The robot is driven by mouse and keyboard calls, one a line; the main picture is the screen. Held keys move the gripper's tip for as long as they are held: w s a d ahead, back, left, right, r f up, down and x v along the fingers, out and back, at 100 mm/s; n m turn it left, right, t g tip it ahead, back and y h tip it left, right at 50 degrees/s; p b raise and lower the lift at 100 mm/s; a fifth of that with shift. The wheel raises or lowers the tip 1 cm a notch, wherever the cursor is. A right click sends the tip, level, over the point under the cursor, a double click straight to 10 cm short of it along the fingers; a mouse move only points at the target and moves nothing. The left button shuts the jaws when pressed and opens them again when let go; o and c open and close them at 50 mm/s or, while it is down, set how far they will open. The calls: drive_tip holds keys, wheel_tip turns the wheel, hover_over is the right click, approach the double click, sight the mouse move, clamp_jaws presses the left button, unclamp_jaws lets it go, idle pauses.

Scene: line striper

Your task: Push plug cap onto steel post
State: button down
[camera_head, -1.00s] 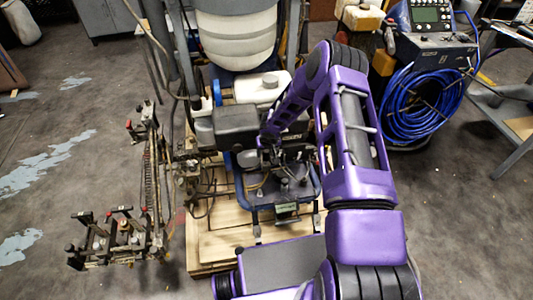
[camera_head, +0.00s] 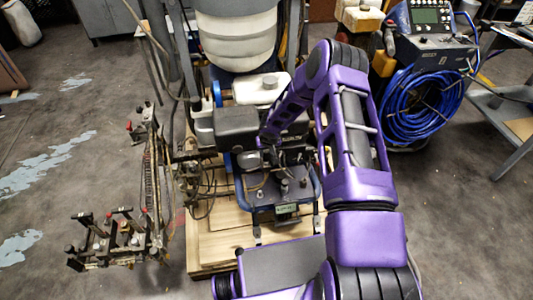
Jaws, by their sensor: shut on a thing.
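My purple arm reaches from the lower right up and over to the black engine part of the line striper (camera_head: 238,127). My gripper (camera_head: 270,157) is at the arm's far end, just below the black engine cover, small and dark against the machine. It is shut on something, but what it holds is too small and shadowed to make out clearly. I cannot pick out the plug cap or the steel post among the dark fittings and hoses there. I cannot tell whether the held thing touches the machine.
The striper stands on a wooden pallet (camera_head: 215,232). A white tank (camera_head: 260,88) sits behind the engine. A metal frame with clamps (camera_head: 112,240) extends at left. A unit with a coiled blue hose (camera_head: 420,105) stands at right.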

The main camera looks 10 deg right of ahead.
drive_tip(key=shift+r, duration=0.4)
drive_tip(key=shift+r+p, duration=0.85)
drive_tip(key=shift+r, duration=1.15)
